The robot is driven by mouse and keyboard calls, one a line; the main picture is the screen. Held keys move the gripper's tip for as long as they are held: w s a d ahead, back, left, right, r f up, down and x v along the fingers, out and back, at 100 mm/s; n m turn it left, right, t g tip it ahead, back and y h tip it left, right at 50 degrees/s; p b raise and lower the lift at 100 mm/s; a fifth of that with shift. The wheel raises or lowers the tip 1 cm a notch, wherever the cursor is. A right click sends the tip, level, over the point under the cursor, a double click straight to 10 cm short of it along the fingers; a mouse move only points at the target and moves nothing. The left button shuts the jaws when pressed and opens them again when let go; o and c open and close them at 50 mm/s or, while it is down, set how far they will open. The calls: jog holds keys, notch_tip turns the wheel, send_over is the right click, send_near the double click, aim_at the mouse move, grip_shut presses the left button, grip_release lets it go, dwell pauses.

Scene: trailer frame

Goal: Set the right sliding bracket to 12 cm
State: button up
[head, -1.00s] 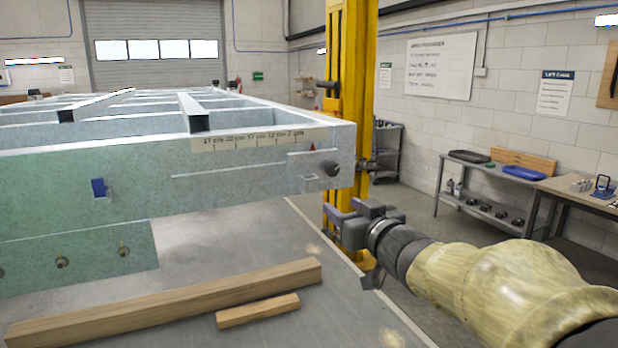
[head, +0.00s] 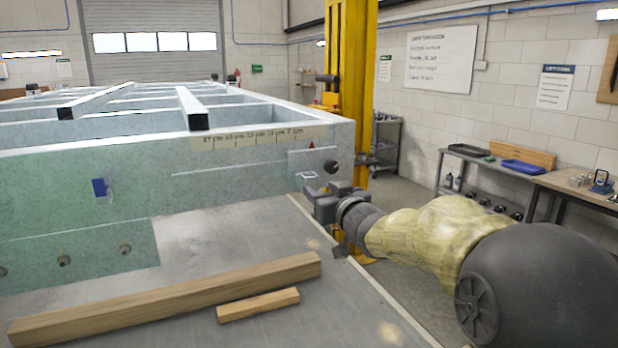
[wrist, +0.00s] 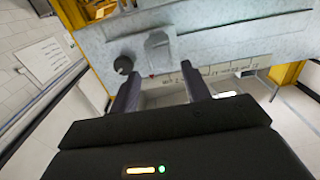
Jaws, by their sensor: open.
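The right sliding bracket (head: 300,158) is a pale plate at the right end of the frame's side. Its red pointer (head: 311,144) stands right of the last number on the cm scale (head: 262,138); the small print is hard to read. A black knob (head: 331,166) sits beside the plate, and a small tab (head: 308,176) projects below. My gripper (head: 320,198) is open and empty, just below and in front of the bracket. In the wrist view, my open fingers (wrist: 160,92) point at the tab (wrist: 160,50), with the knob (wrist: 123,65) to its left. Contact cannot be told.
The large metal frame (head: 60,170) fills the left. A yellow post (head: 353,80) stands behind its right end. Two wooden bars (head: 180,298) lie on the grey surface below. A bench with trays (head: 522,167) stands far right. Space in front of the frame's side is open.

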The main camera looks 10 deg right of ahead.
aim_at(312, 183)
jog(key=p+x, duration=0.2)
jog(key=x, duration=0.6)
jog(key=shift+s, duration=0.1)
grip_shut()
jog(key=shift+f, duration=0.1)
